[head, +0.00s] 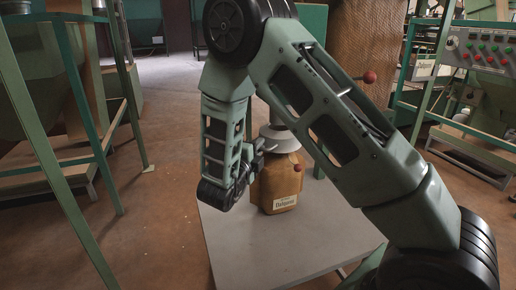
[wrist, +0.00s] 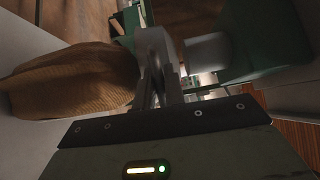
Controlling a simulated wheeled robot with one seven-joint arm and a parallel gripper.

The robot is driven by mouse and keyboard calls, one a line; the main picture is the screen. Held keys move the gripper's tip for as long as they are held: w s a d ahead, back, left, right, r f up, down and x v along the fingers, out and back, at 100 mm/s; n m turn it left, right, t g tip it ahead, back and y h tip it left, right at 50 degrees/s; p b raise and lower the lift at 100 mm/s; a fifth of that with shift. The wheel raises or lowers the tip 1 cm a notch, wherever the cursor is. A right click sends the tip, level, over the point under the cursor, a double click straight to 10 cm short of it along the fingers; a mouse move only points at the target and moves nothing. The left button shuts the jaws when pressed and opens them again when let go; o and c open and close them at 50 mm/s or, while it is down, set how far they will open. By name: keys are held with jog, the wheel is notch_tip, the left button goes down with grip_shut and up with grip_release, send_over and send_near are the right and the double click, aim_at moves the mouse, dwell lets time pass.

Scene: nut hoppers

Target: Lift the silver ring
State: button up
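A brown container (head: 277,187) with a white label stands upright on a grey table. A pale silver-grey collar (head: 279,139) sits around its top; it may be the silver ring, but its shape is partly hidden. My gripper (head: 262,147) is at the container's upper left, close beside the collar. In the wrist view my gripper's fingers (wrist: 162,85) are close together near a light grey piece. Whether they touch or hold it I cannot tell. A brown textured surface (wrist: 75,80) lies left of the fingers, and a pale cylindrical part (wrist: 207,50) lies to the right.
The front of the grey table (head: 285,250) is clear. A green frame (head: 75,130) with hoppers stands at the left. A control panel (head: 480,50) with coloured buttons is at the right. Open brown floor (head: 165,215) lies left of the table.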

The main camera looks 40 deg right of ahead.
grip_shut()
notch_tip(320, 180, up, 8)
jog(key=p, duration=0.3)
jog(key=o, duration=0.5)
grip_release()
jog(key=shift+r, duration=0.1)
jog(key=shift+o, duration=0.2)
jog(key=shift+s+a, duration=0.1)
jog(key=shift+a, duration=0.1)
jog(key=v, duration=1.7)
